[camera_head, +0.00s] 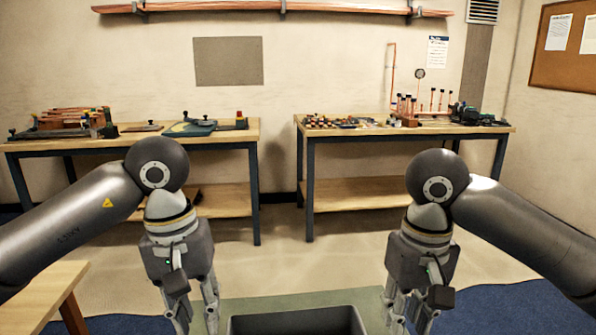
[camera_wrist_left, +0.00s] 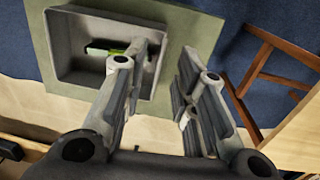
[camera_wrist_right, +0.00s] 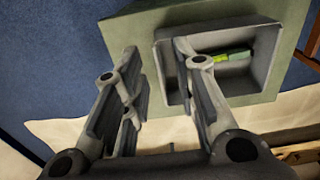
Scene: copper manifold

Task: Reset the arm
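My left gripper (camera_head: 195,312) hangs fingers down at the lower left of the head view. Its fingers stand apart in the left wrist view (camera_wrist_left: 160,75), with nothing between them. My right gripper (camera_head: 408,312) hangs fingers down at the lower right of the head view. Its fingers are also apart and empty in the right wrist view (camera_wrist_right: 160,80). Both grippers are near a grey bin (camera_head: 300,322), one on each side of it. The left fingertips in the head view are partly cut by the frame edge.
The bin holds a green and black tool (camera_wrist_right: 228,57) and sits on a green surface (camera_wrist_left: 185,20). Two workbenches stand by the wall, the left (camera_head: 225,135) and right (camera_head: 345,131), with copper pipe parts. A wooden table (camera_head: 40,290) is at lower left. Floor between is clear.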

